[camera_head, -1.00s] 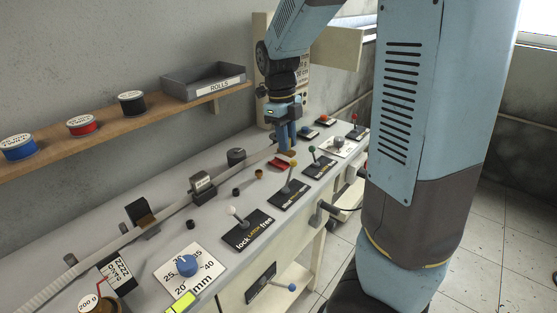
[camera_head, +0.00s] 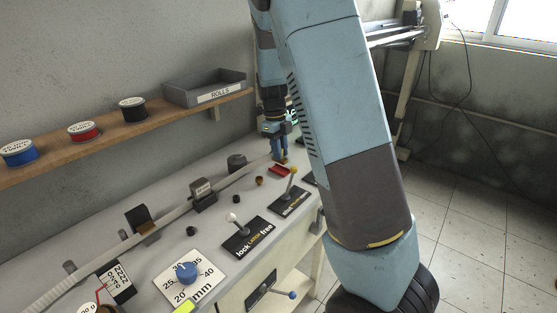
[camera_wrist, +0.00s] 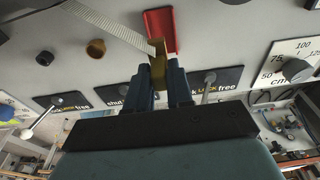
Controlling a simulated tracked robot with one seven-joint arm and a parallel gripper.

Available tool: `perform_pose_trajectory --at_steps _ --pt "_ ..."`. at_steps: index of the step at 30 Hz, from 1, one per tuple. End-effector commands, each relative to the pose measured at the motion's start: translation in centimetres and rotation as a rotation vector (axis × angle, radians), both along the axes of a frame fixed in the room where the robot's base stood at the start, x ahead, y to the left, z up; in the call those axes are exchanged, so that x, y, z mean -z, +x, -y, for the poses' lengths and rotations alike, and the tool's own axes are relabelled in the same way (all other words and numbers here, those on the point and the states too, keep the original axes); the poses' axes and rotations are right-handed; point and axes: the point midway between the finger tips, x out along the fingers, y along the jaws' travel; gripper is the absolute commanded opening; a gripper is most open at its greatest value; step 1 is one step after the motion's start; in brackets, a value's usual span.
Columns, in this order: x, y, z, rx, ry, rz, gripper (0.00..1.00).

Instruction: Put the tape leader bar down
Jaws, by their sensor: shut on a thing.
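The tape leader bar (camera_wrist: 158,66) is a small brass-coloured piece with a pale ribbed tape (camera_wrist: 108,24) running from it to the upper left in the wrist view. My gripper (camera_wrist: 166,82) is shut on the bar. In the head view my gripper (camera_head: 280,154) is low over the far part of the bench, at the end of the tape (camera_head: 172,216). A red tray-like piece (camera_wrist: 161,27) lies just beyond the bar in the wrist view; it also shows in the head view (camera_head: 279,170). I cannot tell whether the bar touches anything beneath it.
Lever plates (camera_head: 248,235) line the bench's front edge. A dial plate (camera_head: 189,275) is nearer. A metal guide block (camera_head: 203,194), a dark cylinder (camera_head: 236,162) and small cups stand along the tape. A shelf (camera_head: 120,124) with spools and a rolls bin runs along the wall.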

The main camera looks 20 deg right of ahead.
Motion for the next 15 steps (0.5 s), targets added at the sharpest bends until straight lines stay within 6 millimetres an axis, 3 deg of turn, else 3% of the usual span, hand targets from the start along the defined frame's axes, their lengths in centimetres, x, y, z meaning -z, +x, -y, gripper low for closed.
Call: perform_pose_trajectory --at_steps 8,15 --pt "1.2 0.9 0.2 0.001 0.001 0.0 0.0" --pt "4.1 1.0 0.2 0.001 0.0 -0.001 0.0"
